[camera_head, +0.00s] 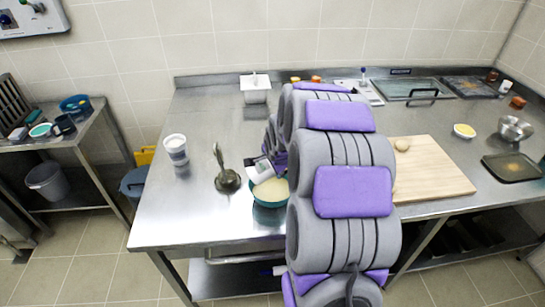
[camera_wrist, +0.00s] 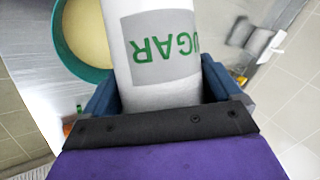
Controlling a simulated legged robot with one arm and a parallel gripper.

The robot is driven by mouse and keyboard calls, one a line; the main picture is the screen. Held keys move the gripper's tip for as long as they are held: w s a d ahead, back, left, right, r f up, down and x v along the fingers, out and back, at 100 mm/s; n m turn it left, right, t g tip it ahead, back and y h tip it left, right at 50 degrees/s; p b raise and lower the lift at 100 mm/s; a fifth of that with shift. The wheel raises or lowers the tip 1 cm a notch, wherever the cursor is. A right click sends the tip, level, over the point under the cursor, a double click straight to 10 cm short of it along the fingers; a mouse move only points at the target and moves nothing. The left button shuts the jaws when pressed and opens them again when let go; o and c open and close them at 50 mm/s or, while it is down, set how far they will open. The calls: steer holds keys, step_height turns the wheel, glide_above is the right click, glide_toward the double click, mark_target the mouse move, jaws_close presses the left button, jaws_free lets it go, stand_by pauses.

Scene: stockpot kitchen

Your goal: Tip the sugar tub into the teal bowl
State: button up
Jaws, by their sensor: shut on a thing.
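The sugar tub is white with a grey label and green letters reading "UGAR"; it fills the middle of the wrist view (camera_wrist: 160,45). My gripper (camera_wrist: 160,95) is shut on it, with a blue finger on each side. In the head view the tub (camera_head: 260,171) is small, partly hidden by the gripper, and appears tilted over the teal bowl (camera_head: 268,203). The bowl holds something pale and smooth; its rim also shows at the upper left of the wrist view (camera_wrist: 68,60). The tub's mouth is out of view, and I cannot tell whether anything is pouring.
A ladle (camera_head: 227,180) in a dark rest stands left of the bowl, and another white tub (camera_head: 176,149) stands further left. A cutting board (camera_head: 435,172) lies to the right of my arm. The counter's front left is clear.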

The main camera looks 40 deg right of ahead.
steer(key=shift+s+d+f+m+t+y, duration=0.1)
steer(key=shift+d+f+m+t+y, duration=0.4)
steer(key=shift+y, duration=0.4)
steer(key=shift+s+d+f+m+t+y+b, duration=0.15)
steer(key=shift+f+t+y+b, duration=0.15)
steer(key=shift+f+y+b, duration=0.4)
steer(key=shift+s+d+f+m+t+y+b, duration=0.15)
steer(key=shift+f+t+y+b, duration=0.2)
steer(key=shift+b, duration=0.55)
steer(key=shift+r, duration=0.2)
steer(key=shift+s+d+m+t+y, duration=0.1)
steer(key=shift+d+m+t+y, duration=0.3)
steer(key=shift+y, duration=0.35)
steer(key=shift+s+d+f+b, duration=0.1)
steer(key=shift+b, duration=0.55)
steer(key=shift+t+y+b, duration=0.25)
steer(key=shift+y+b, duration=0.05)
steer(key=shift+b, duration=0.35)
steer(key=shift+b, duration=0.35)
